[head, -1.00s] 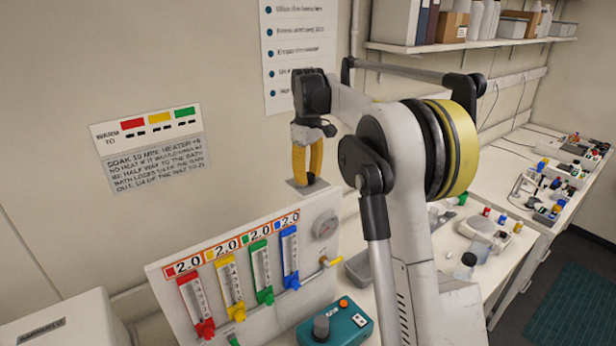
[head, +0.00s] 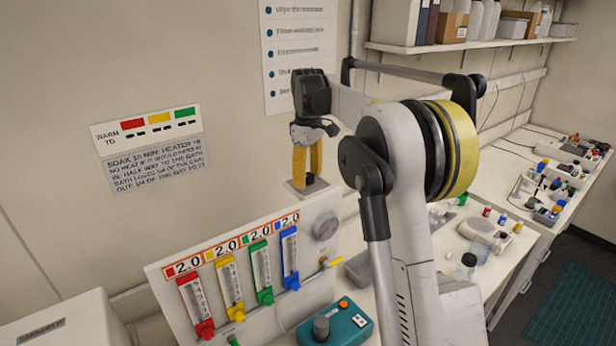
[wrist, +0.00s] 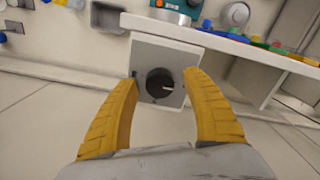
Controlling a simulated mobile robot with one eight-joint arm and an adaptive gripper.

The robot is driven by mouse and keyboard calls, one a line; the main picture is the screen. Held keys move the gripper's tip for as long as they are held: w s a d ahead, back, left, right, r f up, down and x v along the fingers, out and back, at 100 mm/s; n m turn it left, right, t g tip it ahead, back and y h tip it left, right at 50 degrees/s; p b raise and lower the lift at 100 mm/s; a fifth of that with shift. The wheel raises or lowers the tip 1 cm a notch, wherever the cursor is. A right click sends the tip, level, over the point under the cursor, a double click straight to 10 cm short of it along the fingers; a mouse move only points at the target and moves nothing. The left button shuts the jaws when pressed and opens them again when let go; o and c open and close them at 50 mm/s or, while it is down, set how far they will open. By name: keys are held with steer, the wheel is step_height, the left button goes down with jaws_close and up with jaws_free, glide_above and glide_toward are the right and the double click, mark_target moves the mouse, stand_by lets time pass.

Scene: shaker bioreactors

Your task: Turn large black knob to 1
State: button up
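A large round black knob (wrist: 160,83) with a white pointer line sits on a light grey square box (wrist: 172,54) in the wrist view. The pointer line points to the right in that view. I cannot read any scale marks around it. My gripper (wrist: 162,77) is open, with one yellow finger on each side of the knob. A gap shows between each finger and the knob. In the head view my gripper (head: 309,180) points down at the top of the grey box (head: 305,188), behind the flowmeter panel; the knob is hidden there.
The white panel (head: 185,252) with several coloured flowmeters stands in front of the box. A teal device (head: 345,322) with a smaller dark knob (head: 321,327) sits on the bench to its right. The wall (head: 230,130) is close behind my gripper.

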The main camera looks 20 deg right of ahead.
mark_target(307, 177)
step_height(307, 177, up, 12)
stand_by(0.6)
stand_by(0.4)
steer(key=s+a+f+b, duration=0.1)
steer(key=s+f+b, duration=0.1)
steer(key=b, duration=0.1)
steer(key=s+a+f+m+t+b, duration=0.1)
steer(key=s+a+f+b, duration=0.1)
steer(key=s+f+b, duration=0.1)
steer(key=s+a+f+t+b, duration=0.1)
steer(key=s+a+f+b, duration=0.1)
steer(key=f+b, duration=0.1)
steer(key=shift+s+a+m+b, duration=0.25)
steer(key=shift+m+b, duration=0.15)
steer(key=shift+b, duration=0.1)
steer(key=s+a+f+m+t+b, duration=0.2)
steer(key=s+f+b, duration=0.7)
steer(key=f, duration=0.9)
steer(key=s+a+f+m+t+b, duration=0.3)
steer(key=s+a+f+b, duration=0.3)
steer(key=s+f+b, duration=0.4)
steer(key=s+f, duration=0.6)
steer(key=f, duration=0.2)
steer(key=shift+a+f+b, duration=0.2)
steer(key=shift+f+b, duration=0.05)
steer(key=shift+b, duration=0.05)
